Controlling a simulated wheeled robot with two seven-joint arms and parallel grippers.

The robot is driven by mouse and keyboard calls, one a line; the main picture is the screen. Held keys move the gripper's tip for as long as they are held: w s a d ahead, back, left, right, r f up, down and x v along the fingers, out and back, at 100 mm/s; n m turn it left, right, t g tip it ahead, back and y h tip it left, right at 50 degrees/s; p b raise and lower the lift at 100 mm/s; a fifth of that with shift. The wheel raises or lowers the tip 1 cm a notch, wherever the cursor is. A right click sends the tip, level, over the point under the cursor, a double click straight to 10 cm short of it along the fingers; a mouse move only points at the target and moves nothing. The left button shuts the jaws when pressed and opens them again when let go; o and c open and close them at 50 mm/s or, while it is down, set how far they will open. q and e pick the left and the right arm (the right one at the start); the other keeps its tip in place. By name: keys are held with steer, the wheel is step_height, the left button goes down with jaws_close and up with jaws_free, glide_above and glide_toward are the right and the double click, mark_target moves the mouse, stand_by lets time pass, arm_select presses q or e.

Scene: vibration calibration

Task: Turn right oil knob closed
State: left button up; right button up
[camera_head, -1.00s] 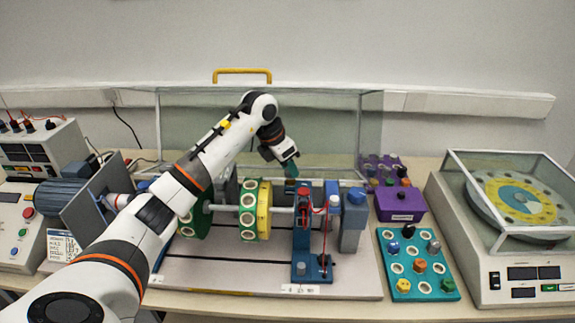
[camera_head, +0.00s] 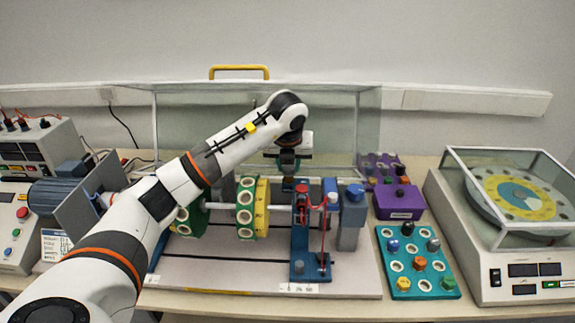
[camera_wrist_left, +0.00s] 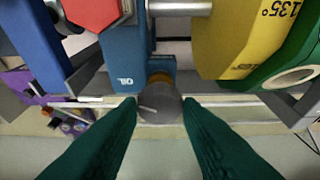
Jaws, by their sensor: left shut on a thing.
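The oil knob (camera_wrist_left: 160,104) is a round grey cap with a pale mark, above a brass-coloured collar. It sits on a blue block (camera_wrist_left: 125,62) marked OIL. My left gripper (camera_wrist_left: 160,108) has its green fingers on both sides of the knob, shut on it. In the head view my left gripper (camera_head: 288,172) points down behind the blue bearing stand (camera_head: 309,240) with its red top (camera_head: 303,189). The knob cannot be made out clearly there. My right gripper is not in view.
A shaft carries a yellow-and-green disc (camera_head: 262,208) left of the stand. A blue-capped grey post (camera_head: 350,225) stands to its right. A clear guard with a yellow handle (camera_head: 240,68) rises behind. A teal socket board (camera_head: 410,265) and balance machine (camera_head: 510,270) lie right.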

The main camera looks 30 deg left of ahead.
arm_select(q)
steer(key=shift+w+d+n+g+y+b, duration=0.1)
steer(key=shift+n+g+y+b, duration=0.2)
steer(key=shift+n, duration=0.85)
steer(key=shift+w+d+n+g+y+b, duration=0.15)
steer(key=shift+n+g+y, duration=0.15)
steer(key=shift+n, duration=0.85)
steer(key=shift+s+a, duration=0.1)
steer(key=o, duration=1)
steer(key=shift+r, duration=0.1)
steer(key=shift+r, duration=0.25)
steer(key=p+v, duration=0.1)
steer(key=v, duration=1)
steer(key=shift+d+r, duration=0.2)
